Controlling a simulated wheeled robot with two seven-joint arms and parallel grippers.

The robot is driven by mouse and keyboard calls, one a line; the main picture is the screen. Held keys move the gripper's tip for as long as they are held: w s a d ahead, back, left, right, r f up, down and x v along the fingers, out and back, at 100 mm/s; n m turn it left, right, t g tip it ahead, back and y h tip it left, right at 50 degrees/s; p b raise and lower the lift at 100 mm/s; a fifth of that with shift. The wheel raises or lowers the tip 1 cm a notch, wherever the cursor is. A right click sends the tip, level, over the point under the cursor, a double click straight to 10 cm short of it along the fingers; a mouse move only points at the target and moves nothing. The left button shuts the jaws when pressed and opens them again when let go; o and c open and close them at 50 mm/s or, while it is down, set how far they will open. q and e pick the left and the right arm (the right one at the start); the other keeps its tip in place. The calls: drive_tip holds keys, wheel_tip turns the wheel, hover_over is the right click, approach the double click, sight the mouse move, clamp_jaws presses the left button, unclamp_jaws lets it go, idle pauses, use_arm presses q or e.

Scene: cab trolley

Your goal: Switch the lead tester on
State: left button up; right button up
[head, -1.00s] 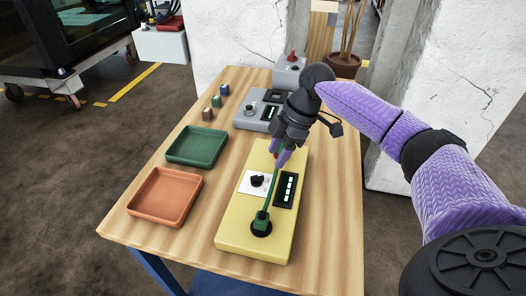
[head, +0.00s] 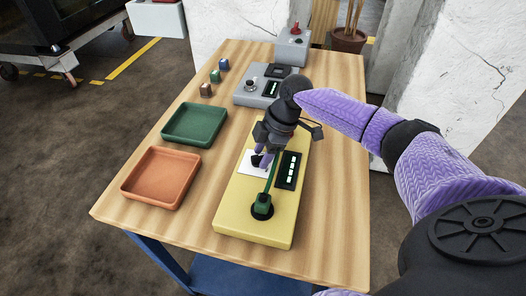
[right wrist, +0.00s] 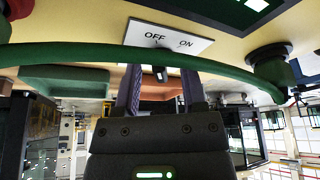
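The lead tester (head: 240,208) is a yellow box on the wooden table, with a white OFF/ON plate (right wrist: 170,36), a black knob (head: 256,160) and a black panel of lit bars (head: 289,170). A green lead (head: 270,180) runs along it from a plug (head: 262,205) in a black socket. My right gripper (head: 263,160) is low over the plate at the knob. In the right wrist view, its purple fingers (right wrist: 160,88) stand apart, with the knob's dark tip (right wrist: 160,73) between them. I cannot tell which word the knob points to. My left gripper is not in view.
A green tray (head: 168,138) and an orange tray (head: 130,190) lie left of the tester. Behind are a grey device (head: 250,98), small coloured blocks (head: 215,76) and a grey box with a red top (head: 292,46). The green lead passes close to my right fingers.

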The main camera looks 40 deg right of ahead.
clamp_jaws()
drive_tip(key=shift+r+m+p, duration=0.2)
drive_tip(key=shift+m+p, duration=0.1)
drive_tip(key=shift+p, duration=0.35)
drive_tip(key=m+t+p, duration=0.1)
drive_tip(key=m+p, duration=0.1)
drive_tip(key=p, duration=0.1)
drive_tip(key=m+h+p, duration=0.1)
drive_tip(key=m+p, duration=0.2)
drive_tip(key=p, duration=0.1)
drive_tip(key=m+t+h+p, duration=0.1)
drive_tip(key=m+p, duration=0.2)
drive_tip(key=p, duration=0.1)
drive_tip(key=shift+s+a+r+t, duration=0.1)
drive_tip(key=shift+s+a+t, duration=0.2)
drive_tip(key=shift+s+a, duration=0.05)
drive_tip(key=m+h+p, duration=0.1)
drive_tip(key=m+p, duration=0.2)
drive_tip(key=shift+a, duration=0.15)
drive_tip(key=shift+f+t, duration=0.2)
drive_tip(key=shift+t, duration=0.1)
drive_tip(key=shift+m, duration=0.4)
